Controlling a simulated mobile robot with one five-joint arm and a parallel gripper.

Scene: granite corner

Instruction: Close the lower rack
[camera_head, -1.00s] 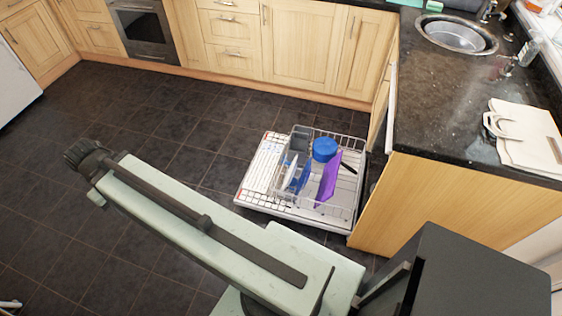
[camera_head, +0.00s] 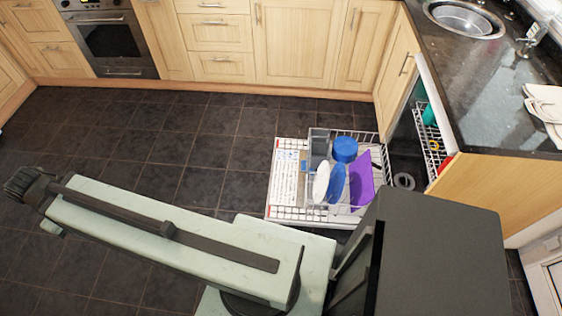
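The lower rack (camera_head: 372,170) is a wire basket pulled out over the open white dishwasher door (camera_head: 286,178), right of the picture's middle. It holds a grey cutlery basket (camera_head: 318,147), a blue cup-like item (camera_head: 345,148), white and blue plates (camera_head: 321,182) and a purple flat item (camera_head: 362,182). My arm hides nothing of the rack's far side, but my body covers its near right corner. My arm stretches to the left, well apart from the rack. I see no gripper fingers.
The dishwasher opening lies right of the rack, with an upper rack (camera_head: 431,140) inside holding green and red items. The granite counter (camera_head: 487,95) with a sink (camera_head: 463,17) is above it. Wooden cabinets (camera_head: 295,42) and an oven (camera_head: 108,40) line the back. The dark tiled floor (camera_head: 170,140) is clear.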

